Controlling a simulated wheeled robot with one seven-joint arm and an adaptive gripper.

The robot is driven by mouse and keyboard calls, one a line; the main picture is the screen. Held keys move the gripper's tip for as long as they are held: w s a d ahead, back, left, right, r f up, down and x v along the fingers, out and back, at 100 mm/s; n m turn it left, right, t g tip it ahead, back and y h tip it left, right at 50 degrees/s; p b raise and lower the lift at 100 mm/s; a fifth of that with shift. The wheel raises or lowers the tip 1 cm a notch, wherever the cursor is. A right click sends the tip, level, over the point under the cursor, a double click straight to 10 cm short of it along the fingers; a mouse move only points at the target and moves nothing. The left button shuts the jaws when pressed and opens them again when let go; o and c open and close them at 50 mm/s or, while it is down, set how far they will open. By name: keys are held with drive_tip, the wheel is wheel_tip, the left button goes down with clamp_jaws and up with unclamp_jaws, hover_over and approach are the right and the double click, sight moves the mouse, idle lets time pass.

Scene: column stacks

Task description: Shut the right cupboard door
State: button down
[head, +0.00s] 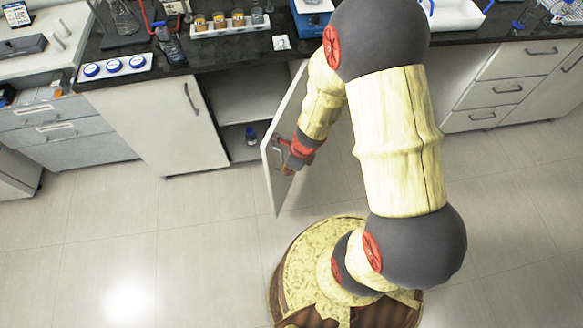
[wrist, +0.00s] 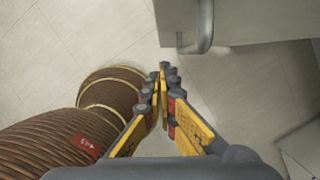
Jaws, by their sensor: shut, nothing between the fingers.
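The right cupboard door (head: 274,182) stands swung well open into the room, seen nearly edge-on in the head view. Its grey panel (wrist: 255,18) and curved metal handle (wrist: 203,27) show at the top of the wrist view. My gripper (head: 287,165) is beside the door, near its handle and free edge. In the wrist view my gripper (wrist: 165,72) has its fingertips together with nothing between them, just below the handle and apart from it in the picture.
The left cupboard door (head: 160,125) is shut. The open cupboard interior (head: 240,100) holds a small blue-capped bottle (head: 250,136). A black counter (head: 215,60) with labware runs above. Drawers (head: 505,90) stand right. The tiled floor (head: 190,250) is clear at left.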

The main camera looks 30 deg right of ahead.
drive_tip(key=w+a, duration=0.1)
drive_tip(key=w+a+f, duration=0.1)
drive_tip(key=w, duration=0.1)
drive_tip(key=shift+w+a, duration=0.1)
drive_tip(key=shift+a, duration=0.3)
